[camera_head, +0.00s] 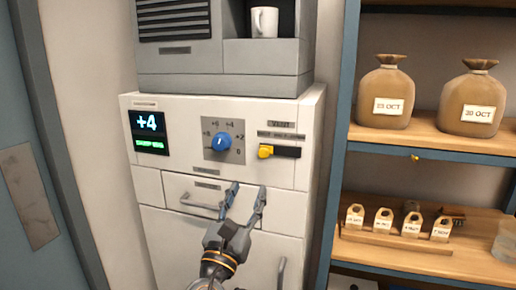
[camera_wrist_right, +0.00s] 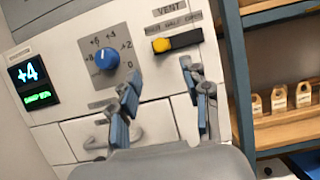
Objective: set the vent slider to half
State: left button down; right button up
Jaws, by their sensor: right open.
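The vent slider is a yellow knob (camera_head: 265,152) at the left end of a dark horizontal slot (camera_head: 287,152), under the word VENT on the white cabinet front (camera_head: 180,115). In the right wrist view the yellow knob (camera_wrist_right: 161,45) also sits at the slot's left end. My right gripper (camera_head: 247,188) is open and empty, below the slider and in front of the drawer. In the right wrist view its two fingers (camera_wrist_right: 160,78) stand apart below the slot, not touching the knob. My left gripper is not in view.
A blue dial (camera_head: 220,141) and a display reading +4 (camera_head: 149,132) are left of the slider. A drawer handle (camera_head: 199,206) protrudes below. A shelf post (camera_head: 340,140) stands right of the cabinet.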

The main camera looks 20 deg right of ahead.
aim_at(263, 155)
jog(key=p+x, duration=0.3)
jog(key=x, duration=0.8)
jog(key=shift+d, duration=0.1)
jog(key=shift+w+d+r, duration=0.15)
jog(key=shift+w+d, duration=0.1)
jog(key=shift+w, duration=0.25)
grip_shut()
